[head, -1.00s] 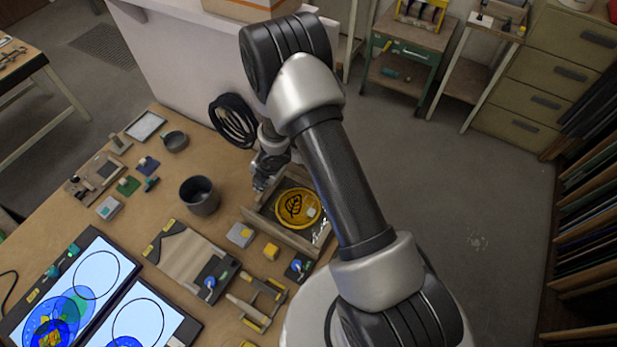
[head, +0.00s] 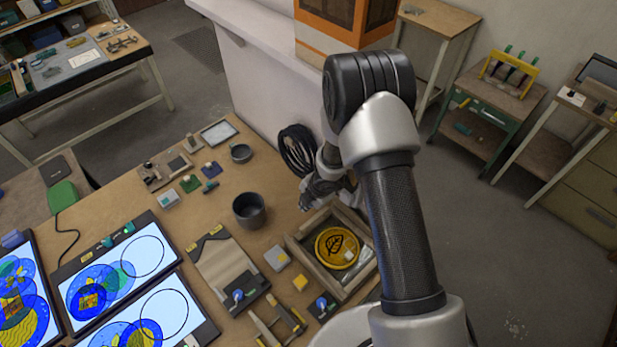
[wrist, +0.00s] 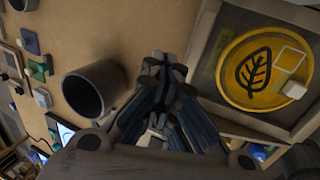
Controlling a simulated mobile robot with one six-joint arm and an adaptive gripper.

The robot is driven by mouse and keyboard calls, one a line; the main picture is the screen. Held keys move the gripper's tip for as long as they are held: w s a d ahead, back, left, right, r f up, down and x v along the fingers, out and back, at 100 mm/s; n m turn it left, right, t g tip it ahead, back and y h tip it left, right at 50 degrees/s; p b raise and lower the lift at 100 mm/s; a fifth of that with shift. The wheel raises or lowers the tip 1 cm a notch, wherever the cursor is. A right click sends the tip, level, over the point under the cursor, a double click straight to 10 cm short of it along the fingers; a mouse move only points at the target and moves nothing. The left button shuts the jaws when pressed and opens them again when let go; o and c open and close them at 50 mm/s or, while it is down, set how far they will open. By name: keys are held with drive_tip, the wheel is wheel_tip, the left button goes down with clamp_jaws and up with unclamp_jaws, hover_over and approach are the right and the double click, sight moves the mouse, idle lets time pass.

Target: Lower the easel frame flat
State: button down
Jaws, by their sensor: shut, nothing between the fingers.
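A wooden frame (head: 297,258) with raised edges holds a yellow disc (head: 337,248) with a dark leaf drawing; it looks like the easel frame. It sits at the bench's right end, and I cannot tell whether it is tilted. In the wrist view the frame (wrist: 205,48) and disc (wrist: 262,75) fill the right side. My gripper (head: 306,203) is over the bench, just beyond the frame's far left corner. In the wrist view my gripper (wrist: 163,62) is shut and empty, left of the frame. I see no clear contact.
A dark cup (head: 249,210) stands left of my gripper; it is close in the wrist view (wrist: 92,90). A black cable coil (head: 296,150) hangs behind. Small blocks, a clipped sheet (head: 222,262) and lit panels (head: 120,262) cover the bench. Bare wood shows between cup and frame.

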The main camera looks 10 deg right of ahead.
wheel_tip(320, 180, up, 8)
drive_tip(key=w+a+p, duration=0.1)
drive_tip(key=p, duration=0.5)
drive_tip(key=shift+a, duration=0.3)
